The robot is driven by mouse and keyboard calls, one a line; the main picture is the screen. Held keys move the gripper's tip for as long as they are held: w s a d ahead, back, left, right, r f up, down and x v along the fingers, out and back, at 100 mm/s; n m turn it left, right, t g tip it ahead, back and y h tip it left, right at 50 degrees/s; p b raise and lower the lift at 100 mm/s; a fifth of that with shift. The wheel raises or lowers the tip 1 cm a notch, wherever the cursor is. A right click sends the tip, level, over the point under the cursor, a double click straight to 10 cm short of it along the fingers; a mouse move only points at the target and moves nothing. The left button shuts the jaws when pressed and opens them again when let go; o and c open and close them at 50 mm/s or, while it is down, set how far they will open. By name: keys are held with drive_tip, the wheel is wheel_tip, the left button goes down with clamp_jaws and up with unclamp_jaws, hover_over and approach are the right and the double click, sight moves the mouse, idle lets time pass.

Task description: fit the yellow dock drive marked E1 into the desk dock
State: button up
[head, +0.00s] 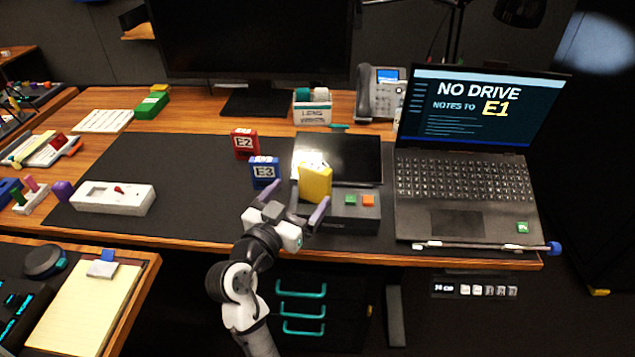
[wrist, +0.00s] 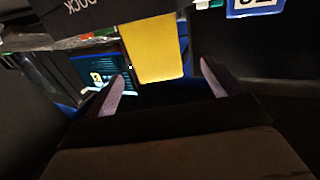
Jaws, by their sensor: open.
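The yellow dock drive (head: 315,184) stands upright at the left end of the dark desk dock (head: 345,222). Its lower part is hidden in the head view, so I cannot tell how deep it sits; its mark does not show. In the wrist view the yellow drive (wrist: 153,48) lies ahead, beside the dock's edge (wrist: 85,15). My gripper (head: 296,208) is open, with its fingers around or just in front of the drive. In the wrist view the fingertips (wrist: 162,72) are spread on either side, with gaps between them and the drive.
A red E2 drive (head: 244,143) and a blue E3 drive (head: 264,171) stand left of the dock. The laptop (head: 465,195) is to the right, showing "NO DRIVE" and "NOTES TO E1". A dark tablet (head: 345,158) lies behind the dock.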

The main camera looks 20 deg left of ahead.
sight(312, 182)
drive_tip(key=w, duration=0.3)
drive_tip(key=shift+w+d, duration=0.1)
drive_tip(key=shift+d, duration=0.1)
drive_tip(key=w+p, duration=0.1)
drive_tip(key=w, duration=0.1)
drive_tip(key=w+d+p, duration=0.1)
drive_tip(key=w, duration=0.1)
drive_tip(key=shift+r, duration=0.2)
drive_tip(key=shift+w+f+p, duration=0.15)
drive_tip(key=shift+w+p, duration=0.15)
drive_tip(key=shift+w, duration=0.3)
drive_tip(key=c, duration=1.2)
drive_tip(key=shift+c, duration=0.2)
